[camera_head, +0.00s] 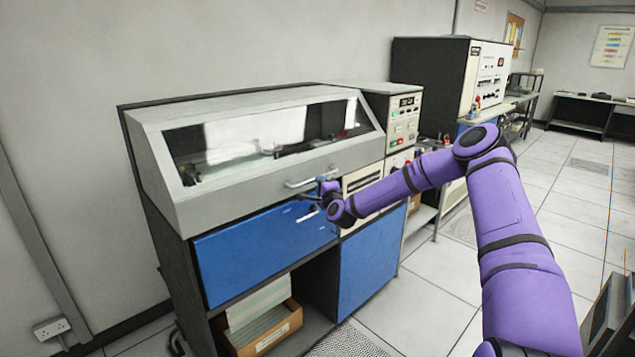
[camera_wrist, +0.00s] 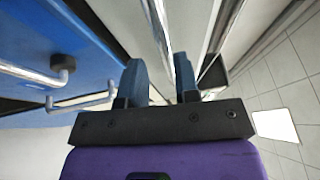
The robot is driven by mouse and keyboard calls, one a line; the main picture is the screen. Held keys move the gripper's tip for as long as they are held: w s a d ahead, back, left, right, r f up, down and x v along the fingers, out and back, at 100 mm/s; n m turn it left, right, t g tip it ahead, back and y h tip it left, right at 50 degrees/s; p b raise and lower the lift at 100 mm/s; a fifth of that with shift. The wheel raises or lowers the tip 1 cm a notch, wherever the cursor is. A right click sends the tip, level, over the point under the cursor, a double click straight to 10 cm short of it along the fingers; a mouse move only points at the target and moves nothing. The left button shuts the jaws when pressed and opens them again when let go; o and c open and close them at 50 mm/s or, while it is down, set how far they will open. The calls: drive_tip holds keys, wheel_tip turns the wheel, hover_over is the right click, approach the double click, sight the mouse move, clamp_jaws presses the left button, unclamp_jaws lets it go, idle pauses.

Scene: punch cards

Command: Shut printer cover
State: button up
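The printer cover (camera_head: 250,180) is a grey sloped lid with a long window, on top of the printer cabinet at the left of the head view. It looks lowered onto the cabinet; any small gap along its front edge is too fine to tell. A metal bar handle (camera_head: 300,183) is on its front edge. My gripper (camera_head: 322,187) is at the right end of this handle. In the wrist view, my gripper's two dark fingers (camera_wrist: 160,80) stand apart, and the handle bar (camera_wrist: 158,25) runs towards the gap between them. Contact with the bar cannot be told.
Below the cover is a blue drawer front (camera_head: 262,252) with its own handles, close to my gripper. A cardboard box of paper (camera_head: 268,335) sits on the lower shelf. A control unit (camera_head: 400,120) stands at the right.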

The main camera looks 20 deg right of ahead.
drive_tip(key=s, duration=0.7)
drive_tip(key=shift+a+f, duration=0.15)
drive_tip(key=shift+f, duration=0.25)
drive_tip(key=s+a+r+n+g+y, duration=0.4)
drive_tip(key=a+r+n+g+y, duration=0.15)
drive_tip(key=a+n, duration=0.4)
drive_tip(key=s+a+r+n+g+h, duration=0.25)
drive_tip(key=s+r+n, duration=0.25)
drive_tip(key=s+r, duration=0.3)
drive_tip(key=s+d+r+n+g+h, duration=0.1)
drive_tip(key=s+r+g+h, duration=0.1)
drive_tip(key=s+r, duration=0.55)
drive_tip(key=s+r+n+g+h, duration=0.15)
drive_tip(key=s+r, duration=0.25)
drive_tip(key=s, duration=0.7)
drive_tip(key=s+d+r+n+g+y, duration=0.1)
drive_tip(key=s+r+n+g, duration=0.1)
drive_tip(key=s, duration=1.9)
drive_tip(key=shift+r, duration=0.2)
